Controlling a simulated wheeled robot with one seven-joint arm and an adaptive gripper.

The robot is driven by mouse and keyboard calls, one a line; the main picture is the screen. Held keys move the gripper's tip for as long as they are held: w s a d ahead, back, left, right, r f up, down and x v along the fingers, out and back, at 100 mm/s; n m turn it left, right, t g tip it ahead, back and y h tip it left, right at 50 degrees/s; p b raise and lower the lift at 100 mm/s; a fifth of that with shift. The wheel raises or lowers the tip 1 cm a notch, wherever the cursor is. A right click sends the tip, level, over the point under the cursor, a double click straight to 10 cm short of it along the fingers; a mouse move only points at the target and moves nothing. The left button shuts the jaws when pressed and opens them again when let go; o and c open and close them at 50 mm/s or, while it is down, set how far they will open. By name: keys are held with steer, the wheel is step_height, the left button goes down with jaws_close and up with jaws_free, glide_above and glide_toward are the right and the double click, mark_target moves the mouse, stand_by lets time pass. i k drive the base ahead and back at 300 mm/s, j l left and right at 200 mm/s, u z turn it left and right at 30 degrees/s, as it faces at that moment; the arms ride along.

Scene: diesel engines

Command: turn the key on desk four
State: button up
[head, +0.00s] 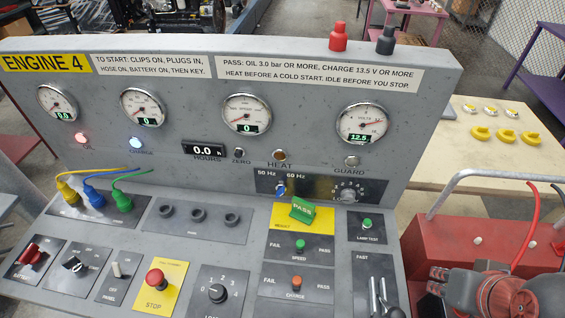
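Desk four is the grey console (130,190) with the yellow ENGINE 4 label (47,63). On its lower left is a small dark panel with a black turning piece (75,265), which looks like the key switch; it sits slanted, and its marks are too small to read surely. To its left is a red rotary handle (30,253). Yellow, blue and green plugs (94,198) sit in sockets above. The red lamp (82,138) and blue lamp (136,143) glow. The voltage gauge (362,124) reads about 12.5.
A yellow STOP plate with a red button (154,279) lies right of the switches, then a load dial (217,292). Red and black terminals (338,37) stand on top. A red box with a metal handle (438,235) crowds the right side; a pale table (515,150) stands behind.

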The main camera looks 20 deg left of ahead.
mark_target(74, 263)
steer(key=u, duration=2.8)
steer(key=i+j, duration=0.85)
steer(key=i, duration=0.15)
